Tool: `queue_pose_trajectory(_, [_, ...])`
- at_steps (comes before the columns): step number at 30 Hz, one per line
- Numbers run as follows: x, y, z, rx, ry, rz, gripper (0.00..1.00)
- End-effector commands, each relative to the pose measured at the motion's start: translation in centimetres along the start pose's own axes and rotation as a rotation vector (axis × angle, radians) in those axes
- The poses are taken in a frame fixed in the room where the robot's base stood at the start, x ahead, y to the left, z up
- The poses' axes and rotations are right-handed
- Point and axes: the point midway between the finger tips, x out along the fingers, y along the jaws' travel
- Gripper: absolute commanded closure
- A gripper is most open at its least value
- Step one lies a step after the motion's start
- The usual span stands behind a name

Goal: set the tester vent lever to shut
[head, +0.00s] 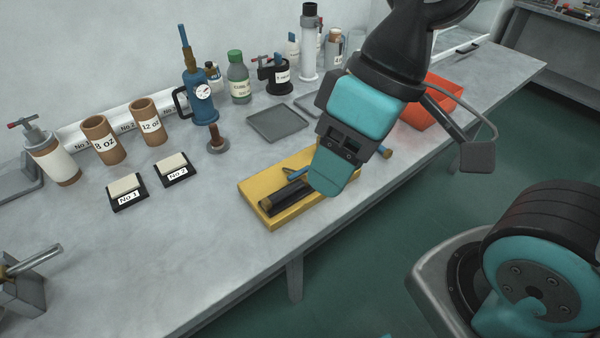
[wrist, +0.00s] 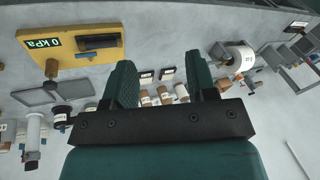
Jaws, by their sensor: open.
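The yellow tester (head: 262,207) lies on the bench near its front edge, with a black cylinder (head: 285,197) on its top. A small blue lever (head: 294,174) shows on the tester's far side; I take it for the vent lever, but cannot tell its setting. The wrist view shows the tester (wrist: 28,70) at upper left, its display (wrist: 42,43) reading 0 kPa. My gripper (head: 325,185) hangs over the tester's right part and hides some of it. In the wrist view, the fingers of my gripper (wrist: 158,85) are apart with nothing held between them.
A blue pump with a gauge (head: 201,100), a grey tray (head: 277,122) and labelled brown cups (head: 100,140) stand behind the tester. Two black stands (head: 128,195) are at left. An orange bin (head: 440,97) is at right.

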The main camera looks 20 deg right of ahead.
Motion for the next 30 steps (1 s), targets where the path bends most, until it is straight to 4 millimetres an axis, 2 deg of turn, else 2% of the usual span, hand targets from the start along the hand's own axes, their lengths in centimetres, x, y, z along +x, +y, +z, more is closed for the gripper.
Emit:
queue_pose_trajectory(8, [0.0, 0.0, 0.0, 0.000, 0.000, 0.000, 0.48])
queue_pose_trajectory(10, [0.0, 0.1, -0.1, 0.005, 0.000, 0.001, 0.60])
queue_pose_trajectory(14, [0.2, 1.4, -1.3, 0.137, -0.008, 0.026, 0.60])
queue_pose_trajectory(17, [0.6, 4.0, -3.7, 0.402, -0.012, 0.078, 0.60])
queue_pose_trajectory(24, [2.6, 12.8, -10.2, 1.268, 0.049, 0.255, 0.60])
queue_pose_trajectory(27, [3.5, 15.7, -11.9, 1.557, 0.100, 0.312, 0.60])
queue_pose_trajectory(30, [4.1, 17.7, -13.0, 1.759, 0.147, 0.350, 0.60])
